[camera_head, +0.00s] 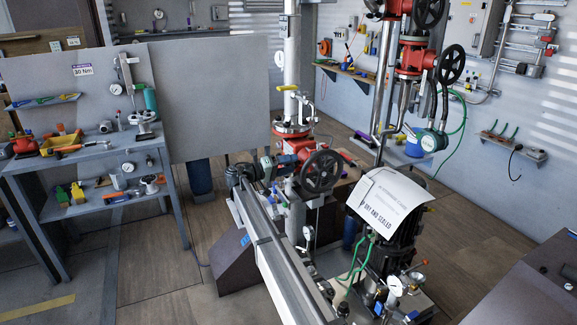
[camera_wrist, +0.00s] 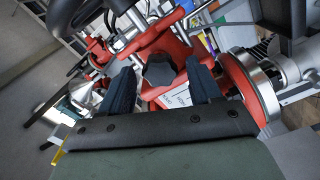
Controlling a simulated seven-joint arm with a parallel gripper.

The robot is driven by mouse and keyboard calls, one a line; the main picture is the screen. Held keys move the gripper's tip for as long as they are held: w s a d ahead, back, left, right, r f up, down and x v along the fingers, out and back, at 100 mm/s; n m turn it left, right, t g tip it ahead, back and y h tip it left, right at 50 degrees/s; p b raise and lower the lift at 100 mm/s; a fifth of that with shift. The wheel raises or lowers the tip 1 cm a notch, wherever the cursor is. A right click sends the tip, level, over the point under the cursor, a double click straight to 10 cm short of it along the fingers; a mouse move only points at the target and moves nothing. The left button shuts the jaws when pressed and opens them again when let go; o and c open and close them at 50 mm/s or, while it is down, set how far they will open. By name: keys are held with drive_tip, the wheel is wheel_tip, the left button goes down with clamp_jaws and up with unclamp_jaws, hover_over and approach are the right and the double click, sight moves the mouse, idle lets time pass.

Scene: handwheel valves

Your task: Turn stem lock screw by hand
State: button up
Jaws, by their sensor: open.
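In the wrist view my gripper (camera_wrist: 161,76) is open, with its two dark fingers spread wide. A dark lobed knob (camera_wrist: 158,70), which looks like the stem lock screw, shows between the fingertips and beyond them. A clear gap shows on each side of the knob, and the gripper is not closed on it. The knob sits on a red valve body (camera_wrist: 178,47). A black handwheel (camera_wrist: 78,14) is at the upper left. In the head view a red valve (camera_head: 294,150) with a black handwheel (camera_head: 322,171) stands mid-picture; the knob cannot be made out there.
A round metal flange (camera_wrist: 252,88) is close to the right finger in the wrist view. In the head view a white printed sheet (camera_head: 388,202) covers dark equipment right of the valve. A blue-grey workbench (camera_head: 90,152) with tools stands at the left. Open floor (camera_head: 150,250) lies between.

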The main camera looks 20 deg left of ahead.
drive_tip(key=shift+v, duration=2.95)
drive_tip(key=v, duration=1.4)
drive_tip(key=shift+w+r, duration=0.1)
